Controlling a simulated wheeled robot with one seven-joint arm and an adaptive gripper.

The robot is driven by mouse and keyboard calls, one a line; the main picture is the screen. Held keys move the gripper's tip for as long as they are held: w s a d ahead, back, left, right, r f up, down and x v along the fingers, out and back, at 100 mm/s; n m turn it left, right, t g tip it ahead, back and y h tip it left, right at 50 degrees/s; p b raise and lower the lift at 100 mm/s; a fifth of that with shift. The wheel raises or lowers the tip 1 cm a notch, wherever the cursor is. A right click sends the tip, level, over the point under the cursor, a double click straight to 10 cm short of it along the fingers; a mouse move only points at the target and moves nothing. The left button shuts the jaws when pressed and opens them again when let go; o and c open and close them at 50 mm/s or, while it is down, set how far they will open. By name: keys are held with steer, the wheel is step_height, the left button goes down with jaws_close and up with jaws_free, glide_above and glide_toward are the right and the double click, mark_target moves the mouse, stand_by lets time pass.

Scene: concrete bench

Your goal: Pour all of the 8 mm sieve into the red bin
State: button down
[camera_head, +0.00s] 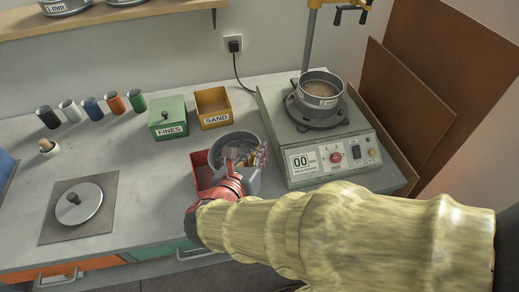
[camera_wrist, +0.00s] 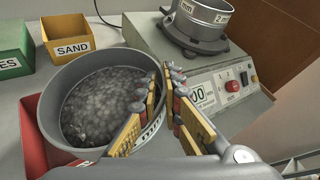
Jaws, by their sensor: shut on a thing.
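The sieve in my grip is a round grey metal pan, seen in the head view (camera_head: 253,184) and the wrist view (camera_wrist: 103,62). Grey gravel (camera_wrist: 95,105) lies inside it. Its label is mostly hidden by a finger; only "mm" shows. My gripper (camera_head: 240,160) is shut on the sieve's wall, with its yellow-and-red fingers (camera_wrist: 157,98) at the right side in the wrist view. The sieve looks about level. The red bin (camera_head: 199,166) is just left of and partly behind the sieve; its inside is largely hidden in the wrist view (camera_wrist: 34,140).
The yellow SAND box (camera_head: 212,107) and the lidded green FINES box (camera_head: 168,122) stand behind the bin. A shaker (camera_head: 333,157) at right carries another sieve (camera_head: 319,91). Several coloured cylinders and a lid-like disc (camera_head: 79,203) are at left. Bench between is clear.

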steer(key=shift+r+p, duration=0.35)
steer(key=shift+r, duration=0.1)
steer(key=shift+w+a+r+n+h+p, duration=0.1)
steer(key=shift+a+r+n+h+p, duration=0.4)
steer(key=shift+r+n+p, duration=0.45)
steer(key=shift+w+a+r+n+h+p, duration=0.1)
steer(key=shift+a+r+n+h+p, duration=0.45)
steer(key=shift+p, duration=0.7)
steer(key=a+r+n+p, duration=0.1)
steer(key=a+n+h, duration=0.1)
steer(key=a, duration=0.1)
steer(key=w+a+r+n+h+p, duration=0.1)
steer(key=n, duration=0.1)
steer(key=shift+a+r+h+p, duration=0.15)
steer(key=shift+r+h+p, duration=0.1)
steer(key=shift+r+p, duration=0.1)
steer(key=shift+w+a+f+n+t+h+p, duration=0.15)
steer(key=shift+a+n+p, duration=0.35)
steer(key=shift+p, duration=0.7)
steer(key=shift+w+a+r+n+t+h+p, duration=0.15)
steer(key=shift+a+n+t+p, duration=0.15)
steer(key=shift+a+p, duration=0.6)
steer(key=shift+d+f+p, duration=0.1)
steer(key=shift+d+p, duration=0.15)
steer(key=shift+p, duration=0.2)
steer(key=shift+w+a+n+p, duration=0.15)
steer(key=shift+a+n+p, duration=0.35)
steer(key=shift+p, duration=0.6)
